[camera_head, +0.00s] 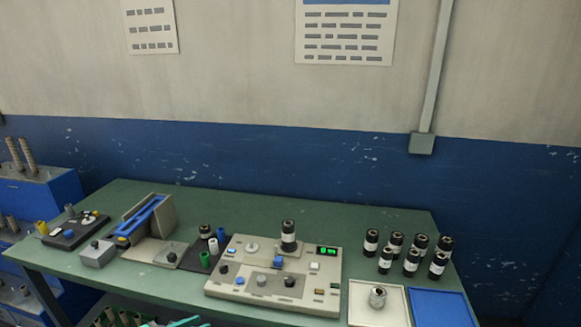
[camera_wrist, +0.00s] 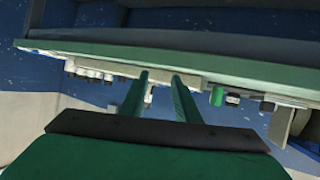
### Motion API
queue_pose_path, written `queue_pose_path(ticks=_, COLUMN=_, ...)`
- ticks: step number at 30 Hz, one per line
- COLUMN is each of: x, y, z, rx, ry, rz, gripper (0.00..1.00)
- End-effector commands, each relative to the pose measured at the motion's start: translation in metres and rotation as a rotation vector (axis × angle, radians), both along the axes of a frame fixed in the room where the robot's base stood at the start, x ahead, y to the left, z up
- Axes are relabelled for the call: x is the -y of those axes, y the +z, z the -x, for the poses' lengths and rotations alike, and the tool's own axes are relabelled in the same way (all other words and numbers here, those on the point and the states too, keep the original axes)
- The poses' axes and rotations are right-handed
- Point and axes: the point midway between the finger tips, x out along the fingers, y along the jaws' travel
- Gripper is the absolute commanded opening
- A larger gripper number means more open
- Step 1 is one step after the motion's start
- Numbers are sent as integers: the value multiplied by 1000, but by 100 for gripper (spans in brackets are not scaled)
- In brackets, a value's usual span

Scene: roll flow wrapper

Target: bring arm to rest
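My gripper (camera_wrist: 160,76) shows in the wrist view as two green fingers, clearly apart, with nothing held between them. The fingers point toward the long edge of a green bench (camera_wrist: 230,66), and objects on it show beyond the fingertips. I cannot tell whether the fingers touch anything. In the head view the arm is not clearly visible; a teal shape at the bottom edge may be part of it. The same green bench (camera_head: 365,215) stands along the wall there.
On the bench are a beige control panel (camera_head: 240,255) with a black roll (camera_head: 289,236) on it, several black rolls at right, a white tray (camera_head: 357,290) holding a metal ring, a blue tray (camera_head: 440,305), and a wedge-shaped stand (camera_head: 150,215). A blue rack (camera_head: 60,190) stands at left.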

Motion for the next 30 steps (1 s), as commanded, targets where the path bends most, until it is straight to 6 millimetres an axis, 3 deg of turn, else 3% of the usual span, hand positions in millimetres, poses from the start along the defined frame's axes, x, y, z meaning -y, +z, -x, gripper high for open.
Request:
queue_pose_path(ticks=8, x=51, y=-69, z=10, rx=-84, ry=125, rz=27, gripper=29)
queue_pose_path(ticks=14, x=101, y=-131, z=38, rx=-157, ry=268, rz=36, gripper=29)
queue_pose_path(ticks=22, x=156, y=-188, z=100, rx=-212, ry=445, rz=20, gripper=29)
queue_pose_path(ticks=30, x=197, y=-208, z=178, rx=-207, ry=587, rz=-16, gripper=29)
